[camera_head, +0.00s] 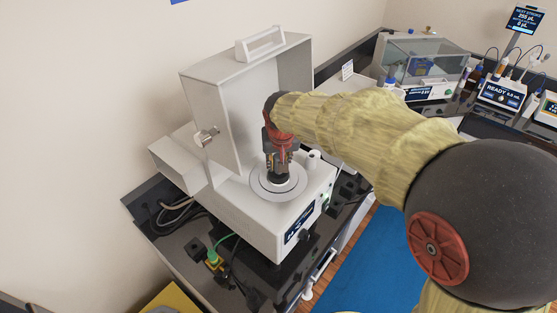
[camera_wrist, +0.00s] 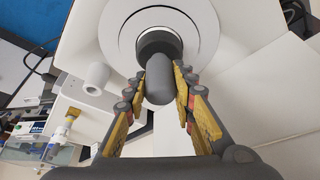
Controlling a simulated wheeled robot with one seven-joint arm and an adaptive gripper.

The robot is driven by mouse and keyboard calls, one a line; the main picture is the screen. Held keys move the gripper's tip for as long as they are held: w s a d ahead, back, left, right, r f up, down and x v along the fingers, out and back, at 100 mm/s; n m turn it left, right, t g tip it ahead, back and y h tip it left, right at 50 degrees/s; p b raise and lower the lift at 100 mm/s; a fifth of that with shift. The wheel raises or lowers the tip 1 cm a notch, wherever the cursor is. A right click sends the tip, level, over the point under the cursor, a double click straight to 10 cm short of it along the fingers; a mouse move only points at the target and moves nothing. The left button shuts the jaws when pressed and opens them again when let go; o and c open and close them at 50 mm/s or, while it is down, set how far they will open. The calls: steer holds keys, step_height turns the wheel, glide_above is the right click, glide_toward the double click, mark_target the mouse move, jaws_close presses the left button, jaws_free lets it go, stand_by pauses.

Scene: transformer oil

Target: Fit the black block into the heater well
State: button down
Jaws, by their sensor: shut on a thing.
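The black block (camera_wrist: 160,82) is a dark, rounded upright piece between my fingers in the wrist view, with a wider dark round part (camera_wrist: 158,42) beyond it. My gripper (camera_wrist: 161,88) is shut on the block, with yellow-padded fingers on both sides. In the camera_head view my gripper (camera_head: 279,163) points down over the white machine, and the block's dark lower end (camera_head: 279,178) shows below the fingers. The heater well (camera_head: 261,187) is the round, ringed place on top of the machine. The block is over its centre; I cannot tell how deep it sits.
The machine's tall open cover (camera_head: 225,115) stands behind the well. A short white post (camera_head: 313,158) rises beside the well, close to my gripper. Cables (camera_head: 185,212) lie on the dark bench at left. Other instruments (camera_head: 425,70) stand at back right.

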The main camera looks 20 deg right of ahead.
steer(key=shift+f+b, duration=0.65)
steer(key=shift+f, duration=0.25)
steer(key=c, duration=1.8)
jaws_free()
steer(key=o, duration=0.4)
steer(key=shift+f, duration=0.1)
steer(key=v, duration=1.2)
